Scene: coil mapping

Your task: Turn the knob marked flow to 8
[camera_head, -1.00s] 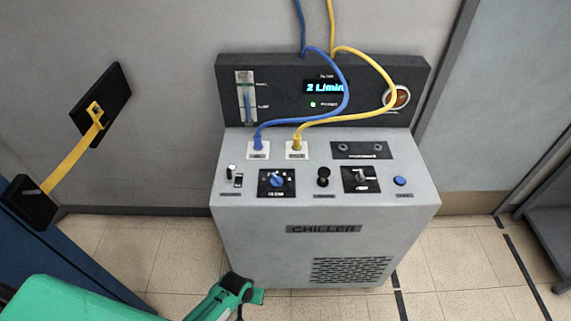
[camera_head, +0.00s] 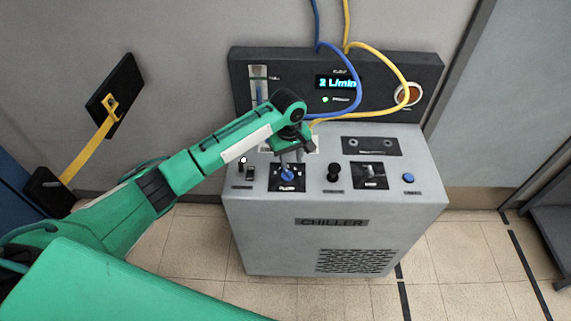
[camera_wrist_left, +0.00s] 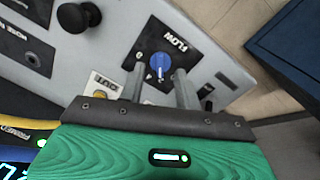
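The flow knob (camera_head: 288,174) is blue and sits on a black plate on the chiller's sloped top. In the left wrist view the knob (camera_wrist_left: 160,66) shows close up, with the label FLOW beside it. My left gripper (camera_head: 290,160) is over the knob, fingers pointing down at it. In the left wrist view its fingers (camera_wrist_left: 160,77) are apart, one on each side of the knob, with gaps visible; I cannot tell how far down they reach. The display (camera_head: 338,82) reads 2 L/min. My right gripper is not in view.
Right of the flow plate are a black knob (camera_head: 333,171), a dark switch plate (camera_head: 370,175) and a blue button (camera_head: 408,178). A small switch (camera_head: 250,173) is to its left. Blue (camera_head: 352,75) and yellow (camera_head: 395,72) hoses run behind the gripper. The floor in front is clear.

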